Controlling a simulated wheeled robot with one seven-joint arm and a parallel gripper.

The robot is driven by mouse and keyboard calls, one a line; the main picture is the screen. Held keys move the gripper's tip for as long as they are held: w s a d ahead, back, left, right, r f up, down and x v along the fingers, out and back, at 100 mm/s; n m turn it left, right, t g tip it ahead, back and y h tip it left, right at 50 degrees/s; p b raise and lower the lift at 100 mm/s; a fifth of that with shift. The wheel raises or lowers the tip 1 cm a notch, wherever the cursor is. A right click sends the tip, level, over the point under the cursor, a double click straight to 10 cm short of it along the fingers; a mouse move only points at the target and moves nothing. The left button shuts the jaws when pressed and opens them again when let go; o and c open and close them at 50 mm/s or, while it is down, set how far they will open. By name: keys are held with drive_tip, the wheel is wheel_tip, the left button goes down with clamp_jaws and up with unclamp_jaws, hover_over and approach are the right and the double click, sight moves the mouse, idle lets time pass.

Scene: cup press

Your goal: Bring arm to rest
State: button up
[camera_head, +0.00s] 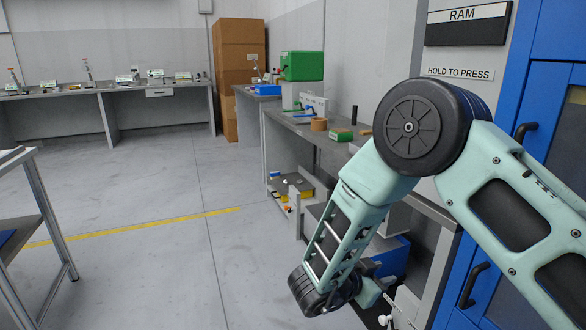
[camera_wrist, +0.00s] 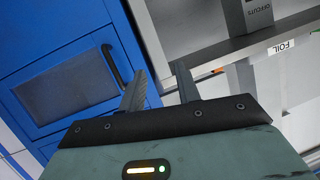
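My arm is bent in the head view, with its elbow high at the right and its forearm hanging down and to the left. The fingers stand in front of a blue cabinet (camera_wrist: 45,55) and a grey shelf edge.
The blue cabinet (camera_head: 553,95) with black handles stands close at the right, beside a "RAM" panel (camera_head: 467,28). A grey bench (camera_head: 300,127) with small items runs behind my arm. A metal-framed table (camera_head: 45,205) stands at the left. The floor between is clear.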

drive_tip(key=w+a+r+n+t+y, duration=0.1)
drive_tip(key=a+r+n+t+y, duration=0.15)
drive_tip(key=a+y, duration=0.3)
drive_tip(key=w+a+r+n+t+y, duration=0.1)
drive_tip(key=a+r+n+y, duration=0.2)
drive_tip(key=a+y, duration=0.25)
drive_tip(key=s+a+r+n+g+y, duration=0.45)
drive_tip(key=s+a+n, duration=0.3)
drive_tip(key=s, duration=0.25)
drive_tip(key=s+d+r+n+g+h, duration=0.1)
drive_tip(key=s+d+n+g, duration=0.3)
drive_tip(key=s, duration=0.7)
drive_tip(key=s+d+r+n+g+h, duration=0.2)
drive_tip(key=s+d+n, duration=0.3)
drive_tip(key=s, duration=0.5)
wheel_tip(320, 180, up, 19)
drive_tip(key=s+d+p, duration=0.1)
drive_tip(key=d+p, duration=0.1)
drive_tip(key=p, duration=1.7)
drive_tip(key=shift+f+m, duration=0.15)
drive_tip(key=shift+m, duration=0.15)
drive_tip(key=shift+d, duration=0.1)
